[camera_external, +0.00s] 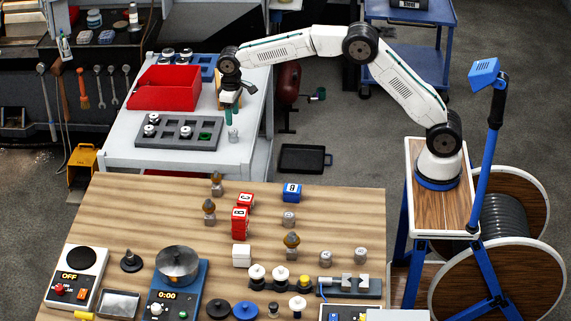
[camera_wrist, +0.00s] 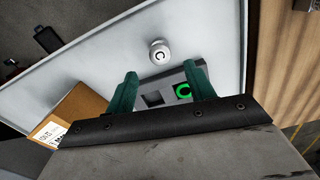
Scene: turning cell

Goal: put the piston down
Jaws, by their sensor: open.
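A silver piston (camera_wrist: 160,52) with a letter C on its top stands on the white table, beyond my fingertips in the wrist view. In the external view the piston (camera_external: 233,134) stands just below my gripper (camera_external: 228,117), to the right of the grey tray (camera_external: 150,142). My gripper's green fingers (camera_wrist: 160,88) are apart with nothing held between them. The tray (camera_wrist: 168,80) shows partly between the fingers, with a green ring (camera_wrist: 183,91) at one slot and an empty square slot (camera_wrist: 153,98). Several other pistons (camera_external: 186,131) sit in the tray.
A red bin (camera_external: 165,90) and a blue tray (camera_external: 205,61) with parts stand behind the grey tray. A cardboard box (camera_wrist: 75,112) is at left in the wrist view. The wooden table (camera_external: 130,210) in front is crowded with blocks, scales and silver cylinders.

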